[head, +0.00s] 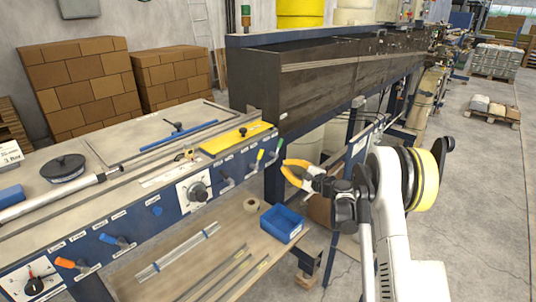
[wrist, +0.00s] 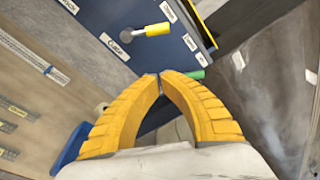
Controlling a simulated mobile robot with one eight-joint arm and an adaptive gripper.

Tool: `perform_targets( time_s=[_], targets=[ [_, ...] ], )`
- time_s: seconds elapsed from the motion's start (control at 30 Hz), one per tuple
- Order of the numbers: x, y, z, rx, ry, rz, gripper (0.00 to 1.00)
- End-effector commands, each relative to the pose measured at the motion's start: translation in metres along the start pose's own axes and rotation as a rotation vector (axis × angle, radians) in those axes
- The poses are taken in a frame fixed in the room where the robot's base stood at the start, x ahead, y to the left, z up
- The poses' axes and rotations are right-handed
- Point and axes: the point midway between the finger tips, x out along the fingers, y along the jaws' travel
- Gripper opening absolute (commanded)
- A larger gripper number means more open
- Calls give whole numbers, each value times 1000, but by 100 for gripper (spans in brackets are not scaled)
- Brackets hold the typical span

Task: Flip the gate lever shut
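Two levers stand at the right end of the blue panel: one with a yellow handle (head: 260,156) and one with a green handle (head: 281,143). In the wrist view the yellow handle (wrist: 157,29) sticks out beside a label above my fingertips. The green handle (wrist: 191,75) shows just behind my right finger, partly hidden. My gripper (head: 283,165) has yellow curved fingers and is in front of the panel's right end. In the wrist view its fingertips (wrist: 160,75) meet with nothing seen between them.
The blue panel (head: 228,160) carries other knobs and levers to the left. Below are a wooden shelf (head: 190,255), a blue bin (head: 281,223) and a tape roll (head: 251,205). A long dark trough (head: 300,85) stands behind. Open floor lies to the right.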

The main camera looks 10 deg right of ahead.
Motion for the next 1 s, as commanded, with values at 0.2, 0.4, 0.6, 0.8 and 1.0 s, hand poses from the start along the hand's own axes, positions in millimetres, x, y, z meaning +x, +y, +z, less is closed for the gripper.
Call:
perform_targets(
  time_s=[0.2,0.4,0.6,0.8,1.0],
  targets=[
    [0,1,-4,13,-1,-9,0],
    [1,1,-3,11,-2,-8,0],
    [19,2,-4,11,-3,-6,0],
    [61,3,-4,11,-4,-6,0],
    [102,3,-3,11,-3,-7,0]
  ],
)
